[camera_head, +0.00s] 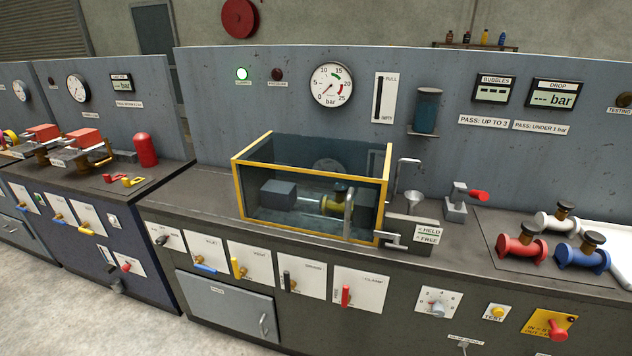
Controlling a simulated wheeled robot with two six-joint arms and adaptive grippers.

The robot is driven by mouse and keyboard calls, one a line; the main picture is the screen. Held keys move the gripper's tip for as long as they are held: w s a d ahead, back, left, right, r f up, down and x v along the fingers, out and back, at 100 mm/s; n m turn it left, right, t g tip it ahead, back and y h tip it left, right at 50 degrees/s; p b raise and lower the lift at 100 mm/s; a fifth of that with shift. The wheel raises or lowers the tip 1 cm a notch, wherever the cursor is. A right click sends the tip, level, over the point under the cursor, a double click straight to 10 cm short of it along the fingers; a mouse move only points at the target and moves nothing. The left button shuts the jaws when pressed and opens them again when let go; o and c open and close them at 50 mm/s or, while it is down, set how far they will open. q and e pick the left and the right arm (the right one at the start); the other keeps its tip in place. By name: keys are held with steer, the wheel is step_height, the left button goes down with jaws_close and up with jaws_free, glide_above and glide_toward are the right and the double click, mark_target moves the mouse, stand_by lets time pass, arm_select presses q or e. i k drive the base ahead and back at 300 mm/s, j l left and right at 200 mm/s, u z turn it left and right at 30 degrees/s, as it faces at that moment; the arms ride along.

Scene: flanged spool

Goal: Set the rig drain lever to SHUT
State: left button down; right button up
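The rig's front has a row of white plates with coloured levers. The plate whose small label seems to read DRAIN (308,277) carries a black lever (287,282). Its handle stands roughly vertical, in line with the plate's left side. The position marks are too small to read, so I cannot tell which setting it points to. Neither gripper is in view.
A yellow lever (237,268) and a blue lever (204,267) are left of it, a red lever (346,295) right. A yellow-framed glass tank (310,195) stands on the bench above. Below is a grey cabinet door (225,305). The floor in front looks clear.

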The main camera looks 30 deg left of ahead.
mark_target(290, 284)
steer(key=u, duration=1.15)
